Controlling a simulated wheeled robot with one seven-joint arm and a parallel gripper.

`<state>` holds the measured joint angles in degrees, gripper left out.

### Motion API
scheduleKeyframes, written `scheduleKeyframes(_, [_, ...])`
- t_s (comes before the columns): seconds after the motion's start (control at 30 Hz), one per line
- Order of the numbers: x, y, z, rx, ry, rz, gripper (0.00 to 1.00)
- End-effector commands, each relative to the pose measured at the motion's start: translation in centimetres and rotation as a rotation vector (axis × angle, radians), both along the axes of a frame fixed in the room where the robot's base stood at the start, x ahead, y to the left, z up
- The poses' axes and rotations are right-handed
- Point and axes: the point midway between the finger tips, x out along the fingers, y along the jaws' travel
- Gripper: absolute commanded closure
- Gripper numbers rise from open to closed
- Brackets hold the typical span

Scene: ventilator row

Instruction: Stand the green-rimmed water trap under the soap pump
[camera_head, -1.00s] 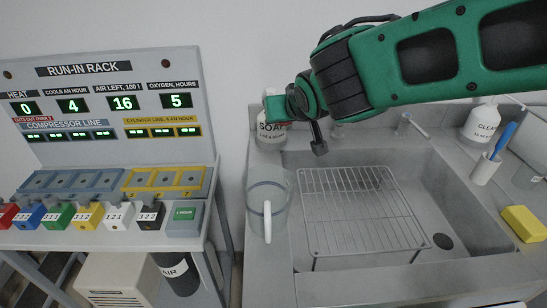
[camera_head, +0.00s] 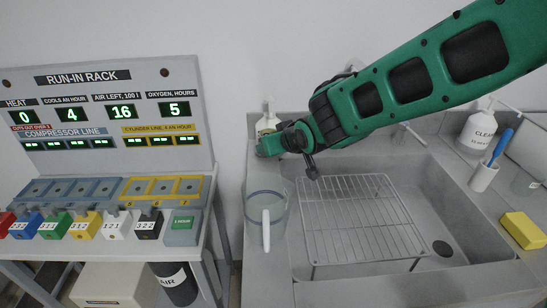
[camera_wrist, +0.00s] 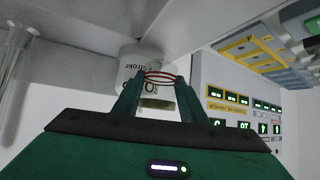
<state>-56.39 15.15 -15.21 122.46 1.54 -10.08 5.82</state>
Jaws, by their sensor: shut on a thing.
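The soap pump (camera_head: 267,124) is a white bottle at the back left corner of the sink counter. In the wrist view my gripper (camera_wrist: 158,82) is shut on a small clear trap with red rings (camera_wrist: 160,76), which overlaps the bottle in that picture. I cannot tell whether it touches the bottle or the counter. The head view hides the held trap.
A clear jug (camera_head: 279,213) with a white handle stands on the counter's left strip, close in front of my gripper. A wire rack (camera_head: 355,215) sits in the sink to the right. The run-in rack (camera_head: 110,115) stands left, across a gap.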

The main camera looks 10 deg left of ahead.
Motion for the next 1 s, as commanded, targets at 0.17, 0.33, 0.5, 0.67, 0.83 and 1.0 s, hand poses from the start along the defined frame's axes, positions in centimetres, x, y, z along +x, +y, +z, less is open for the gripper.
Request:
scheduleKeyframes(0.17, [1.7, -0.1, -1.0, 0.0, -0.001, -0.001, 0.87])
scheduleKeyframes(0.33, [1.9, -0.1, -1.9, -0.002, 0.001, 0.0, 0.87])
scheduleKeyframes(0.5, [1.8, -0.1, -4.3, -0.002, 0.001, 0.001, 0.87])
scheduleKeyframes(0.67, [1.9, -0.1, -5.1, 0.0, -0.001, -0.001, 0.87])
scheduleKeyframes(0.83, [1.9, -0.1, -5.1, 0.0, -0.001, -0.001, 0.87])
scheduleKeyframes(1.0, [1.9, -0.1, -5.3, 0.0, -0.001, -0.001, 0.5])
